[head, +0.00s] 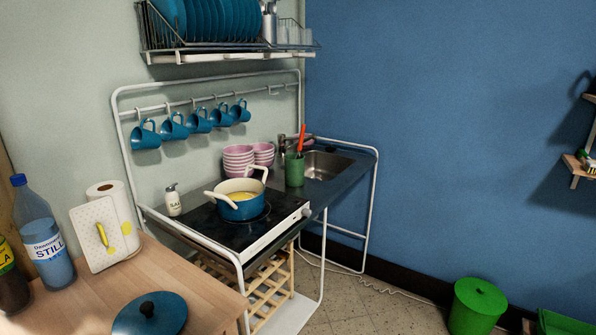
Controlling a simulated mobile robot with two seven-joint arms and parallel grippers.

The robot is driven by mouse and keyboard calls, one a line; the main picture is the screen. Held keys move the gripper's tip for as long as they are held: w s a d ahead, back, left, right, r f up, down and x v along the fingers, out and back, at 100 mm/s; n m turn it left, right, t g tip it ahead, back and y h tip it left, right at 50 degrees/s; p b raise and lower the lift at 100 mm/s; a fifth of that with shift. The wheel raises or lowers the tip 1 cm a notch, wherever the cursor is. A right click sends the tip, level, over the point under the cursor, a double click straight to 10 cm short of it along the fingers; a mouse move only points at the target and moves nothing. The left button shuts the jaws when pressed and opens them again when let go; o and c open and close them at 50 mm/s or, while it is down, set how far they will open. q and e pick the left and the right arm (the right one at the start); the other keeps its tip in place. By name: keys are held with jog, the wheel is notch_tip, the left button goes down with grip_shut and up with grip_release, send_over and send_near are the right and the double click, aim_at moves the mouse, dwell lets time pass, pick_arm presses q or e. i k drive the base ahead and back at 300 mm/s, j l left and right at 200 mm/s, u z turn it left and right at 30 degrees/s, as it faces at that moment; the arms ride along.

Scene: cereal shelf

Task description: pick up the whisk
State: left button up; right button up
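I cannot make out a whisk for certain in the head view. A red-handled utensil (301,138) stands upright in a green cup (295,172) beside the sink. Its lower end is hidden inside the cup, so I cannot tell what kind of tool it is. Neither of my grippers is in view.
A blue pot (240,207) with yellow contents sits on the black hob (220,231), left of the cup. Pink bowls (238,158) are stacked behind it. Blue mugs (198,121) hang above. A wooden table (205,290) with a blue lid (150,318) is at front left.

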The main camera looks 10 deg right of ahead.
aim_at(303, 129)
jog(key=i+l+z, duration=0.4)
jog(key=i+l, duration=0.65)
jog(key=l, duration=0.15)
